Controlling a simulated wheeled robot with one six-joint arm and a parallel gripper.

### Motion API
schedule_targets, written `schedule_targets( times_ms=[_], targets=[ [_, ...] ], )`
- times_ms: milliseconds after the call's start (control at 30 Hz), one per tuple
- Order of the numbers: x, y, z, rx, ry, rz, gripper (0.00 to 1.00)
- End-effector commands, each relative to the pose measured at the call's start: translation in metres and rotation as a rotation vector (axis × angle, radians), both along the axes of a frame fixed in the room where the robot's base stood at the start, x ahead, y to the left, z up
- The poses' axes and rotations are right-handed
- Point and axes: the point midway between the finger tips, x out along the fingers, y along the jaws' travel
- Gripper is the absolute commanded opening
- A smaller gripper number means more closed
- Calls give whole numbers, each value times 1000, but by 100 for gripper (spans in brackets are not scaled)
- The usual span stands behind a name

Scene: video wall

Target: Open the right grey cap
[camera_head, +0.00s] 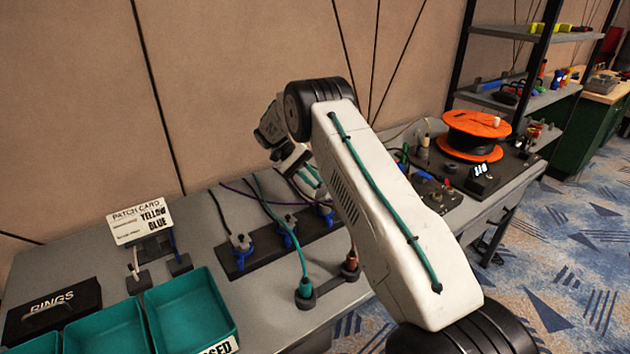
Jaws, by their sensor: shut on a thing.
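A dark strip (262,254) on the grey bench carries three blue connectors in a row, each with a grey cap. The left grey cap (240,242) and the middle grey cap (288,222) stand clear of my arm. The right grey cap (322,208) is at the strip's right end, partly hidden by my arm. My gripper (317,194) reaches down over this right end and is shut at the right grey cap. Its fingertips are small and mostly hidden behind my white arm link, so the exact grip is not clear.
Teal and purple cables run among the connectors. A black holder (306,301) stands in front, with a green-cabled plug and a copper-coloured plug (351,261). Teal bins (190,308) and a patch card (139,221) are left; an orange cable reel (477,125) is right.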

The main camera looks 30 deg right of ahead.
Motion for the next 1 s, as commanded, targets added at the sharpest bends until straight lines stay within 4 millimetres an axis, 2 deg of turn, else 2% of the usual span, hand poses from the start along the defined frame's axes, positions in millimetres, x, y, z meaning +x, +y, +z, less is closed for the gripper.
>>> schedule_targets(
  times_ms=[667,700,767,1000],
  targets=[
    [4,0,-3,-2,64,2,0],
    [4,0,-3,-2,64,2,20],
    [4,0,-3,-2,64,2,36],
    [4,0,-2,-2,65,1,36]
  ],
)
